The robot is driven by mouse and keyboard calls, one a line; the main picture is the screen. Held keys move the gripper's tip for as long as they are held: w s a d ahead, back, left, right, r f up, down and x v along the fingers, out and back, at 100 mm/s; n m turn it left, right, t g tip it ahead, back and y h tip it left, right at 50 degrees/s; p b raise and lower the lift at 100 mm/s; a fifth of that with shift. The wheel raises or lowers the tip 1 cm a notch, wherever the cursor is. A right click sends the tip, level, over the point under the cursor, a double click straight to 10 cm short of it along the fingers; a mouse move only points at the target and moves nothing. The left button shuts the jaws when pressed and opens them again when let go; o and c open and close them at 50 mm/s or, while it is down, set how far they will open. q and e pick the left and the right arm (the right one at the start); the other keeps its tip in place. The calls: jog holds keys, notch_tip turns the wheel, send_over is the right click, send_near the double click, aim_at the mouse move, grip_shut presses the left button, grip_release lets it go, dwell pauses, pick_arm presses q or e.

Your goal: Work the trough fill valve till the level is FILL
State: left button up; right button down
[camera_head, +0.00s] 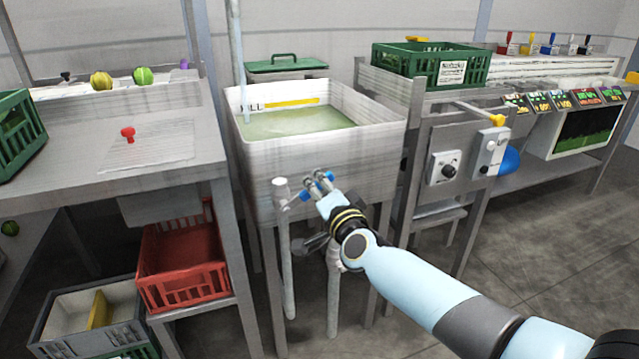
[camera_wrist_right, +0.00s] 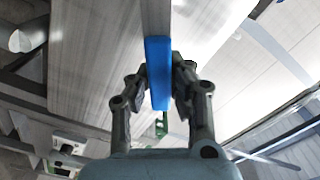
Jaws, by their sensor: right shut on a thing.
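The white trough (camera_head: 315,158) stands in the middle of the head view with greenish water (camera_head: 295,123) in it. A yellow band (camera_head: 292,101) with FILL lettering beside it runs along the inner back wall, and the water surface lies below it. The fill valve's blue handle (camera_wrist_right: 158,88) is on the pipe (camera_head: 282,190) at the trough's front. My right gripper (camera_head: 318,185) is shut on the blue handle; the right wrist view shows a finger on each side of it (camera_wrist_right: 160,75). The gripper partly hides the handle in the head view. My left gripper is out of view.
A steel table (camera_head: 60,150) with a red knob is at the left, a red crate (camera_head: 185,265) below it. A panel with knobs (camera_head: 447,168) and a green crate (camera_head: 430,65) are right of the trough. Open floor lies at the front right.

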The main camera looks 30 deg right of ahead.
jog(key=shift+f, duration=0.1)
jog(key=c, duration=1.2)
grip_release()
jog(key=shift+o, duration=0.2)
jog(key=v, duration=1.2)
